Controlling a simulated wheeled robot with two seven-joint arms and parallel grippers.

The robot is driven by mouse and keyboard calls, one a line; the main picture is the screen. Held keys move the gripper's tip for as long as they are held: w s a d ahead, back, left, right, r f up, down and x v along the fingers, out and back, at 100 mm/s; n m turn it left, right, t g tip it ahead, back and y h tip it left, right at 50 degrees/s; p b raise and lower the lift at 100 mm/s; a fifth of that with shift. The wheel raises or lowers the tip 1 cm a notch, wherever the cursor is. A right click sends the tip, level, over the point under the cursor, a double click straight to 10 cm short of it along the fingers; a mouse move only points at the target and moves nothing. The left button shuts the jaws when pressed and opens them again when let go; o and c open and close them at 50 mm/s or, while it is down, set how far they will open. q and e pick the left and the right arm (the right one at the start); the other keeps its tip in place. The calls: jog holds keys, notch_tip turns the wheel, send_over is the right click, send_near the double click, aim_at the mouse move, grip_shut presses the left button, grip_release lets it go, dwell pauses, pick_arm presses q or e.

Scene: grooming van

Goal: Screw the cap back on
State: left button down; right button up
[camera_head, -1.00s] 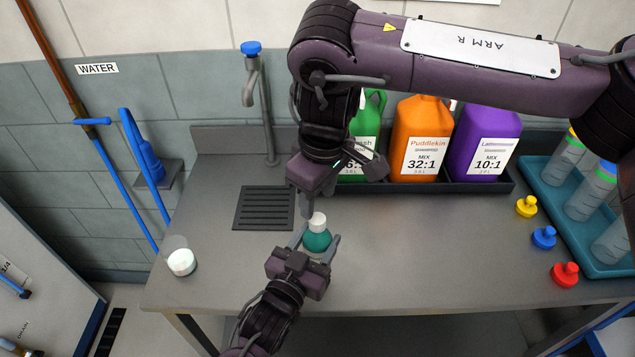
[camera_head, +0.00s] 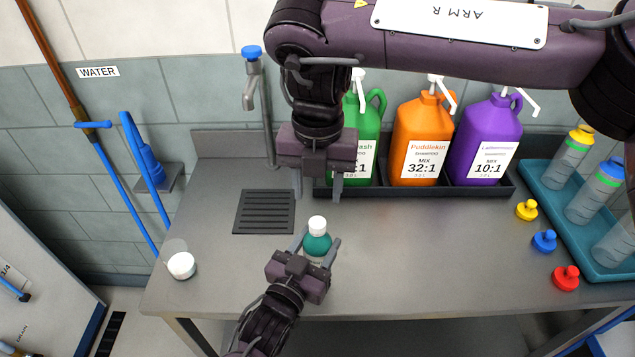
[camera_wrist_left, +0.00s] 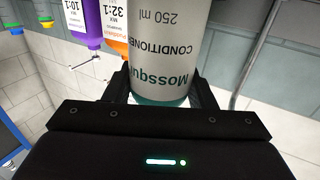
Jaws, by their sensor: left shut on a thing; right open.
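A small teal bottle (camera_head: 317,243) stands on the counter with a white cap (camera_head: 317,224) on its top; from here I cannot tell how tight the cap sits. My left gripper (camera_head: 318,250) is shut around the bottle's body from the front. The left wrist view shows the bottle's pale label (camera_wrist_left: 160,50) upside down between the fingers. My right gripper (camera_head: 316,192) is open and empty, above and behind the bottle, fingers pointing down, apart from the cap.
A black tray (camera_head: 400,189) holds green, orange and purple shampoo jugs behind. A drain grate (camera_head: 264,212) and tap (camera_head: 252,90) are at left. A white-lidded jar (camera_head: 181,265) stands at the front left. Yellow, blue and red caps (camera_head: 544,240) and a teal tray (camera_head: 560,225) are right.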

aim_at(318, 222)
jog(key=shift+r+n, duration=0.1)
jog(key=shift+n, duration=0.7)
jog(key=shift+f, duration=4)
jog(key=shift+c, duration=0.5)
grip_shut()
jog(key=shift+o, duration=1.2)
grip_release()
